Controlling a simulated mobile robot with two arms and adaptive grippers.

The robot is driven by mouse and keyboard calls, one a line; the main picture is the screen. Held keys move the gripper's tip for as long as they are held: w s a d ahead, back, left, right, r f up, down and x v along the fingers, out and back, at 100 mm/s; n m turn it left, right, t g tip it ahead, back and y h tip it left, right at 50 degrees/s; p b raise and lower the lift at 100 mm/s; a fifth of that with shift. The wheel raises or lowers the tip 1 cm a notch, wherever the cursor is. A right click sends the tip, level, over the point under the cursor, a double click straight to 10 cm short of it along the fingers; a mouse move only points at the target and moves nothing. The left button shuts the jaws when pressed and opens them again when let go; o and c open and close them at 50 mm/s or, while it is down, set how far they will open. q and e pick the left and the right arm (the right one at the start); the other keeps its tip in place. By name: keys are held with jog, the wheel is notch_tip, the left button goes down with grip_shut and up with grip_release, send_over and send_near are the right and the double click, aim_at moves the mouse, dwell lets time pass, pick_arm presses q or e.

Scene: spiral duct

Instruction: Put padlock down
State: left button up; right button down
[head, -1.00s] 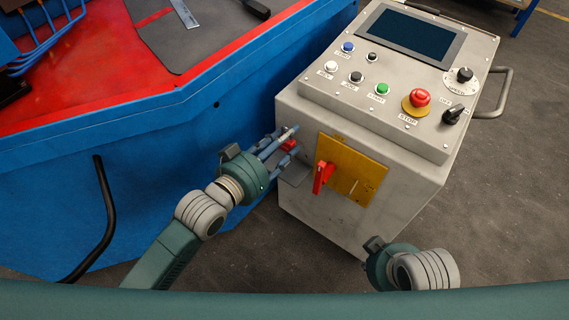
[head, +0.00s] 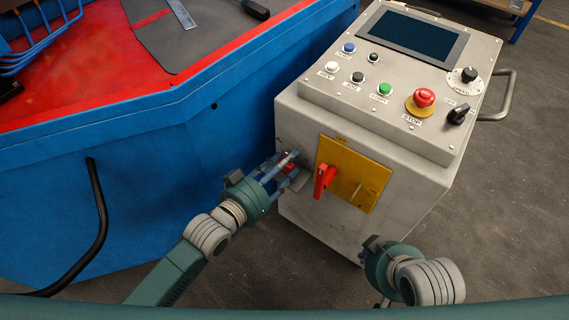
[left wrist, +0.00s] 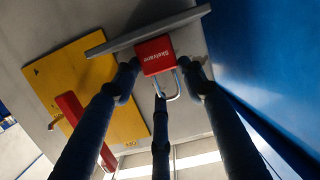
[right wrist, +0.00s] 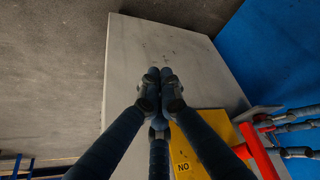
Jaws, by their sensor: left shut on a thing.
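A small red padlock (left wrist: 155,55) with a metal shackle sits between the fingers of my left gripper (head: 289,166), which is shut on it. Fingers hide most of the padlock in the head view (head: 287,168). In the left wrist view the padlock body is right beside the edge of a small grey ledge (left wrist: 145,29). The ledge sticks out from the cabinet's front (head: 300,181). I cannot tell whether the padlock touches it. My right gripper (right wrist: 160,75) has its fingertips together and holds nothing, in front of the cabinet's lower part.
A yellow switch plate (head: 354,178) with a red handle (head: 323,180) is just right of the ledge. The grey control cabinet (head: 300,130) has buttons and a screen on top. A blue machine (head: 150,170) with a bent black bar (head: 101,205) stands to the left.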

jog(key=shift+w, duration=0.15)
pick_arm(q)
jog(key=o, duration=1.2)
jog(key=shift+f, duration=0.1)
pick_arm(e)
jog(key=shift+r, duration=0.1)
pick_arm(q)
jog(key=p+v, duration=0.2)
jog(key=v, duration=1)
jog(key=shift+p, duration=0.35)
pick_arm(e)
jog(key=shift+g, duration=0.9)
jog(key=s, duration=0.3)
jog(key=s+d, duration=0.1)
jog(key=shift+s+r, duration=0.2)
jog(key=shift+r, duration=0.2)
